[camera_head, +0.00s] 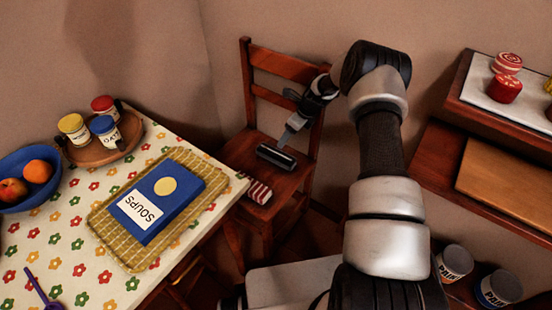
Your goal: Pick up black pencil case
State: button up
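A black, long object that looks like the pencil case (276,157) lies on the seat of a wooden chair (240,150). It has a lighter strip along its front side. My gripper (285,140) points down from the upper right, and its tip shows just above and behind the case. I cannot tell whether the tip touches the case. The fingers are small and overlap in this view, so their opening is hidden. The case rests on the seat.
A red-and-white striped item (259,192) lies near the seat's front edge. The chair backrest (275,65) rises behind. A flowered table (70,250) with a blue SOUPS book (185,190) stands left. Wooden shelves (440,160) are at the right.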

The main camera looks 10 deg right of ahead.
aim_at(276, 153)
jog(key=b+x, duration=0.4)
jog(key=x, duration=0.9)
jog(key=shift+f, duration=0.25)
jog(key=shift+r, duration=0.1)
jog(key=c, duration=1.2)
